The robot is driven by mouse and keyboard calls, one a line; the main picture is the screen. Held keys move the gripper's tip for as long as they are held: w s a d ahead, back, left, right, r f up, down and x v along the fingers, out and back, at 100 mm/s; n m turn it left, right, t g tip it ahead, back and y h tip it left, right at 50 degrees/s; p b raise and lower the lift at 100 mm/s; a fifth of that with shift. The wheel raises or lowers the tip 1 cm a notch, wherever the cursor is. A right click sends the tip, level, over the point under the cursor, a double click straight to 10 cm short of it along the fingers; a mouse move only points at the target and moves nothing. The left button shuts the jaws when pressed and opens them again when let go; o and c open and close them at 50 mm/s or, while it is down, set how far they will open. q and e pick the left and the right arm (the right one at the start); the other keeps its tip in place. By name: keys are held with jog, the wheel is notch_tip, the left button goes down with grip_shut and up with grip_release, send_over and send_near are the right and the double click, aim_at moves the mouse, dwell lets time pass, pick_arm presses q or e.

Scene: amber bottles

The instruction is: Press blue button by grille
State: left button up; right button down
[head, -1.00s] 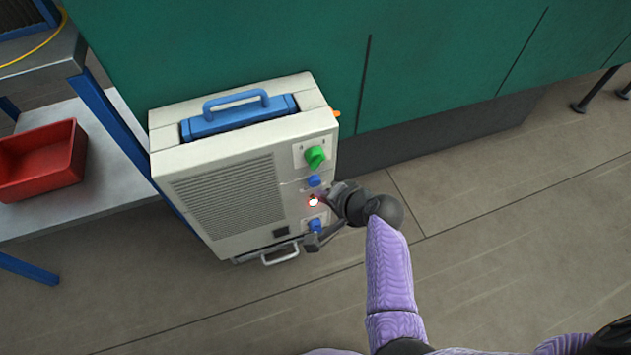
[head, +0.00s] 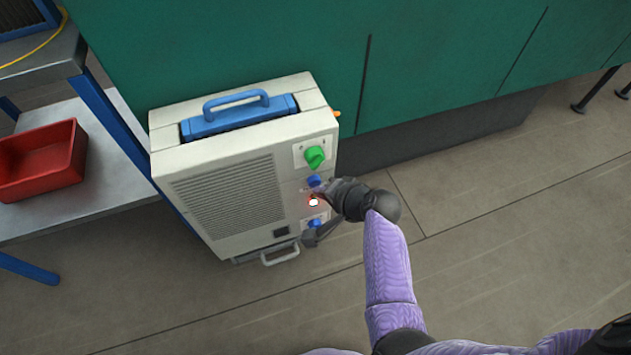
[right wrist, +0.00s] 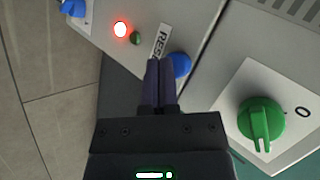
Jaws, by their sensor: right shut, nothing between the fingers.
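A pale box-shaped machine (head: 165,165) with a grille (head: 230,192) stands by the green wall. A round blue button (head: 314,181) sits right of the grille, below a green knob (head: 314,157). In the right wrist view the blue button (right wrist: 181,65) is beside a label starting "RES", partly hidden by my fingers. My right gripper (right wrist: 160,64) is shut and empty, its tips beside the button's edge. I cannot tell if they touch it. In the head view the right gripper (head: 322,190) is just below and right of the button. My left gripper is not in view.
A lit red lamp (right wrist: 120,29) and a small green one (right wrist: 135,38) are near the button. A second blue control (right wrist: 75,8) lies beyond them. A metal shelf (head: 110,200) with a red bin (head: 45,165) stands left. Floor at right is clear.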

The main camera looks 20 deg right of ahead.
jog(key=shift+w, duration=0.45)
jog(key=shift+s, duration=0.1)
dwell(0.4)
jog(key=shift+s+p, duration=0.6)
jog(key=shift+s, duration=0.2)
